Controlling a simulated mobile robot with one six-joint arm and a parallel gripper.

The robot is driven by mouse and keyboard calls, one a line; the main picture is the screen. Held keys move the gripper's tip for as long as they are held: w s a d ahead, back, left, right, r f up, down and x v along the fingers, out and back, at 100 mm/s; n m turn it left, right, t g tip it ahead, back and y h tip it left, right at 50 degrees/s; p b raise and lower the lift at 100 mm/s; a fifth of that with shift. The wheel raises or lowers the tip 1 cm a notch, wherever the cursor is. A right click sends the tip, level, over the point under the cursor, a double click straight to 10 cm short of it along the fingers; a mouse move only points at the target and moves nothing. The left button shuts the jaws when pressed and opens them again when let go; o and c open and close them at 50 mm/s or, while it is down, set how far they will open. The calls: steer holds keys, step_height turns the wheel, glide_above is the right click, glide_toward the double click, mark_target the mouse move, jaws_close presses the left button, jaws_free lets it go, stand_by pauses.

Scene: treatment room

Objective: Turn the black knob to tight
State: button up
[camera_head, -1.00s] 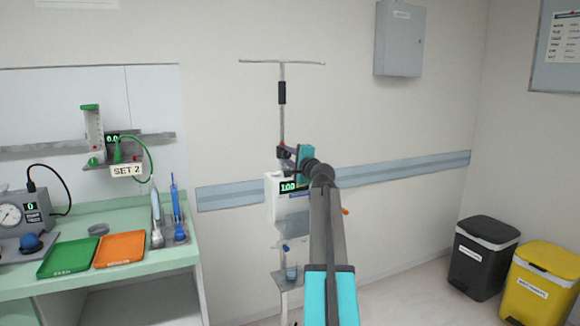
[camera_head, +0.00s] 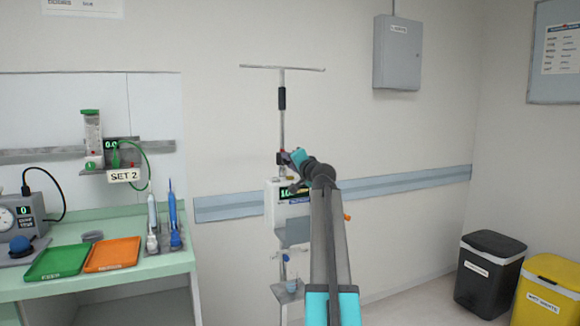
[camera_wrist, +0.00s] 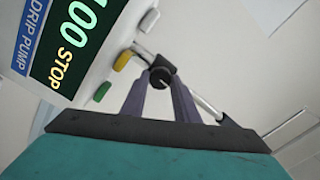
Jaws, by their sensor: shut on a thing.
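The black knob (camera_wrist: 160,77) shows in the wrist view as a small round dark piece beside a metal pole. My gripper (camera_wrist: 163,90) has its two grey fingers on either side of the knob and is shut on it. In the head view my gripper (camera_head: 285,160) is at the pole, just above the white drip pump (camera_head: 275,212). The knob is too small to make out clearly there. I cannot see any tight mark or how far the knob is turned.
The pump's screen (camera_wrist: 75,45) reads 100 STOP and appears tilted in the wrist view, close to my gripper. A yellow button (camera_wrist: 122,60) and a green button (camera_wrist: 102,92) are beside it. A counter with green (camera_head: 56,263) and orange (camera_head: 112,254) trays stands left.

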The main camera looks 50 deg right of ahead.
stand_by(0.3)
steer(key=o, duration=1.1)
steer(key=shift+c, duration=0.2)
steer(key=v, duration=1.3)
steer(key=shift+s+p, duration=0.4)
steer(key=shift+a+f, duration=0.1)
steer(key=shift+a, duration=0.05)
